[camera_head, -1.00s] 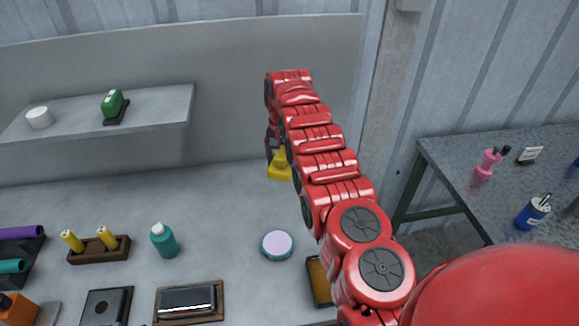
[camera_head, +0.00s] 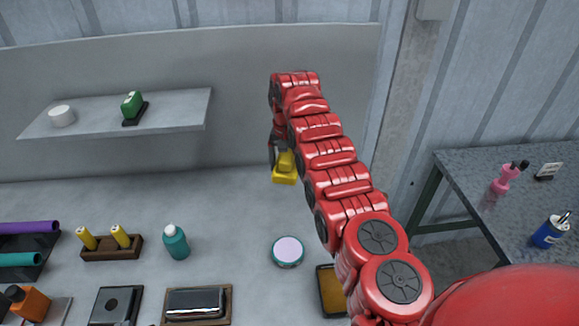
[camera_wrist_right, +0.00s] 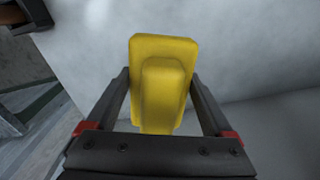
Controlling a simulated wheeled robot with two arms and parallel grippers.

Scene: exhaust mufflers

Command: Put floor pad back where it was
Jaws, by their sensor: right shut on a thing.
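A yellow pad with a raised handle (camera_head: 285,168), which I take for the floor pad, hangs at the fingers of my right gripper (camera_head: 279,150) over the back of the grey counter. In the right wrist view the yellow pad (camera_wrist_right: 163,80) lies between the two dark fingers of the gripper (camera_wrist_right: 160,88), which are shut on its sides. I cannot tell whether its underside touches the counter. My red right arm hides part of the counter. My left gripper is not in view.
A dark tray with a tan inside (camera_head: 331,291) lies near the front, partly behind my arm. A round lidded tin (camera_head: 288,251) and a teal bottle (camera_head: 175,243) stand on the counter (camera_head: 228,215). A wall shelf (camera_head: 180,112) holds a green-handled block (camera_head: 132,104).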

